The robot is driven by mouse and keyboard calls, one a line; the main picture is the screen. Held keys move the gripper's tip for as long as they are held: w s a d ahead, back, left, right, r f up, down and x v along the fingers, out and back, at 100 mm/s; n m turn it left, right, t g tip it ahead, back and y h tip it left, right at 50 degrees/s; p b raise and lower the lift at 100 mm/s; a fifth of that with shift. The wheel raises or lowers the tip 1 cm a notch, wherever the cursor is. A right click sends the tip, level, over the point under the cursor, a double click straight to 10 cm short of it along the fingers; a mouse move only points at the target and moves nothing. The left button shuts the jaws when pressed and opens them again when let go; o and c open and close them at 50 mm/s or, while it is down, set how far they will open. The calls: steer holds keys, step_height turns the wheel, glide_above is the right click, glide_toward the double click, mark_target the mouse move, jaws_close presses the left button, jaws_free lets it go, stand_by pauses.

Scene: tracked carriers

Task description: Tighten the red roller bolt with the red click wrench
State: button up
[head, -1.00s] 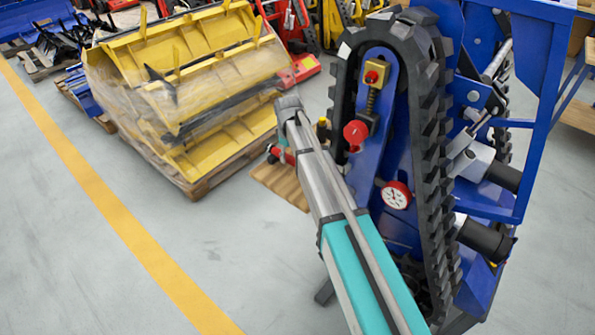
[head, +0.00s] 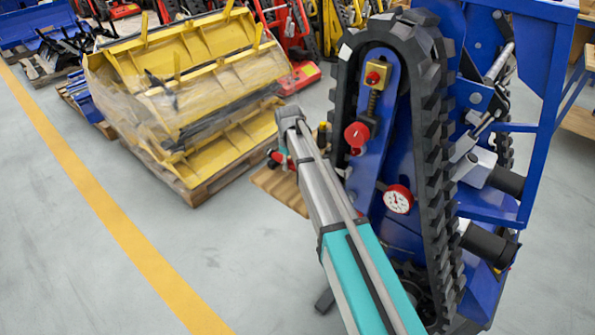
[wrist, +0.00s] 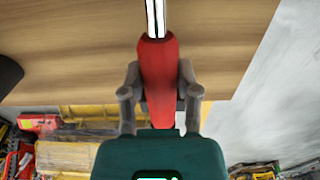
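My gripper (wrist: 160,95) has its two grey fingers closed on either side of the red handle of the click wrench (wrist: 157,65). The wrench's bright metal shaft points up and away in the wrist view. In the head view, part of my gripper and some red show left of my arm; the arm hides the rest. The blue tracked carrier stands upright on the right. On its blue plate are a small red bolt head (head: 373,78) in a yellow block and a larger round red knob (head: 357,134). I cannot tell which is the roller bolt.
A red-rimmed gauge (head: 398,199) sits lower on the carrier, inside the black track (head: 432,150). A wooden top (head: 282,190) lies behind my arm. Wrapped yellow parts (head: 205,60) stand on a pallet at left. The floor beside the yellow line is clear.

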jaws_close()
steer(key=shift+r, duration=0.1)
steer(key=shift+r+p, duration=3.45)
steer(key=shift+p, duration=0.1)
steer(key=shift+a, duration=0.15)
